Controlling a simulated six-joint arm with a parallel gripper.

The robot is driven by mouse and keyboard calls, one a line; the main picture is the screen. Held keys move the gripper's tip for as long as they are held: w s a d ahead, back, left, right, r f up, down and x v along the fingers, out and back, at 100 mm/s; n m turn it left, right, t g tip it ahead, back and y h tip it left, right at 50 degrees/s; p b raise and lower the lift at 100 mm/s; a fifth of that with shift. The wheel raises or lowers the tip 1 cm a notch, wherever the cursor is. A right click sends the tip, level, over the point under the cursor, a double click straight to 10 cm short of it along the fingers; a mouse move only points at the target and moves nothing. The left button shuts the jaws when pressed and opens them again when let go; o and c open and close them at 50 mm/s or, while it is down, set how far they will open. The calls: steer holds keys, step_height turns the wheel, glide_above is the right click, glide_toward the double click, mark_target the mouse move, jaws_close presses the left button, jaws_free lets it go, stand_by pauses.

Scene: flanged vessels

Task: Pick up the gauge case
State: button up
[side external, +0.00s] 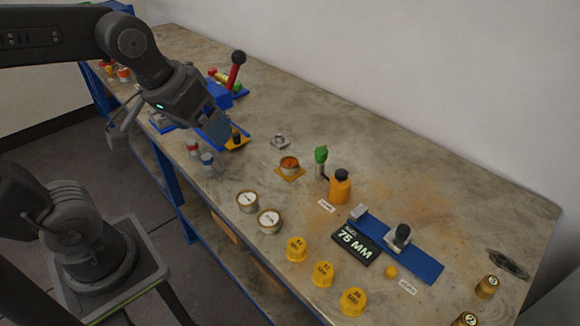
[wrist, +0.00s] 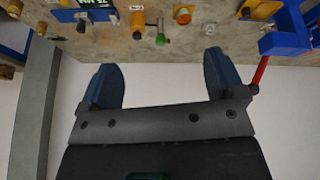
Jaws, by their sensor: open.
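Two round metal gauge cases with white dial faces stand side by side on the bench in the side view, a left one (side external: 247,201) and a right one (side external: 269,221). I cannot tell which of them is meant. My gripper (side external: 220,137) is above the bench, to the upper left of both and apart from them. In the wrist view my gripper (wrist: 160,66) shows two blue fingers spread wide with nothing between them. I cannot make out either gauge case in the wrist view.
Yellow caps (side external: 297,249) stand in front of the gauge cases. An orange bottle (side external: 340,187), a green-topped tool (side external: 321,160) and a copper dish (side external: 289,165) stand behind them. A black 75 MM plate (side external: 352,242) lies to the right. Small jars (side external: 207,160) stand near my gripper.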

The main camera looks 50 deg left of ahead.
steer(key=w+a+n+g, duration=0.2)
steer(key=w+n, duration=0.3)
steer(key=w, duration=0.5)
steer(key=n+g, duration=0.3)
steer(key=n, duration=1)
glide_above(290, 163)
step_height(290, 163, down, 25)
steer(key=shift+s+r, duration=0.1)
steer(key=shift+s, duration=0.05)
steer(key=shift+w+a+f, duration=0.1)
steer(key=shift+f, duration=1.3)
steer(key=shift+w+f, duration=0.1)
steer(key=shift+f, duration=1.3)
steer(key=c, duration=1.2)
